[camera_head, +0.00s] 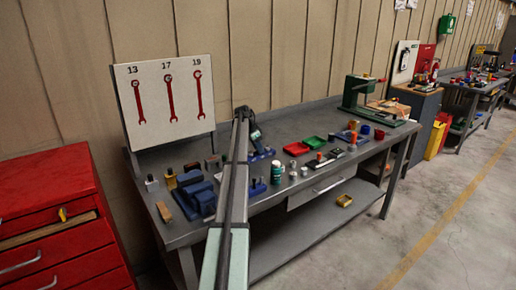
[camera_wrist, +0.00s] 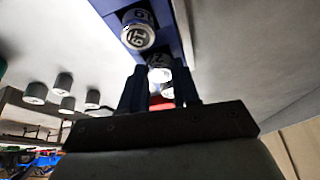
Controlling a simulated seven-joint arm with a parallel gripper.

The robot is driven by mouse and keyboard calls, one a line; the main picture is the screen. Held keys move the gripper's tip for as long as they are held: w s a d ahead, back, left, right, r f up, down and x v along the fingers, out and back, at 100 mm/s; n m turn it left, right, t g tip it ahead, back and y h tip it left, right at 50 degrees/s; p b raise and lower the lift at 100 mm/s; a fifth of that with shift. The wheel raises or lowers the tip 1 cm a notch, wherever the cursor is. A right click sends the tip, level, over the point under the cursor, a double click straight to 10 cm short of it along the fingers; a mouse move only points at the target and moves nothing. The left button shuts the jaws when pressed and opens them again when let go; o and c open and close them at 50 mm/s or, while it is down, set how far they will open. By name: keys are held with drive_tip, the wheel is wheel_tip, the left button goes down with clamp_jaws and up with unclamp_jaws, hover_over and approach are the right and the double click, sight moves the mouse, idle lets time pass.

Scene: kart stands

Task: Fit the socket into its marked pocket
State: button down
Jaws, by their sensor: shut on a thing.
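My gripper (camera_wrist: 159,80) is shut on a small silver socket (camera_wrist: 160,74), seen end-on between the fingertips in the wrist view. Its marking is too small to read surely. A blue rack (camera_wrist: 184,30) runs behind it. A larger silver-and-dark socket (camera_wrist: 138,36), marked with what looks like 19, stands at the rack just beyond the fingertips. A red patch (camera_wrist: 158,101) shows between the fingers; I cannot tell what it belongs to. In the head view my gripper (camera_head: 257,147) is low over the bench by the blue rack (camera_head: 265,155), partly hidden by my arm. The marked pocket cannot be made out.
Several grey cylinders (camera_wrist: 64,83) stand beside the rack in the wrist view. A wrench board (camera_head: 150,110) stands at the back left.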

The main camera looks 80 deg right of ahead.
drive_tip(key=shift+f, duration=0.15)
drive_tip(key=c, duration=0.8)
unclamp_jaws()
drive_tip(key=v, duration=1.2)
drive_tip(key=shift+s+r, duration=0.1)
drive_tip(key=shift+r, duration=0.1)
drive_tip(key=shift+d, duration=0.15)
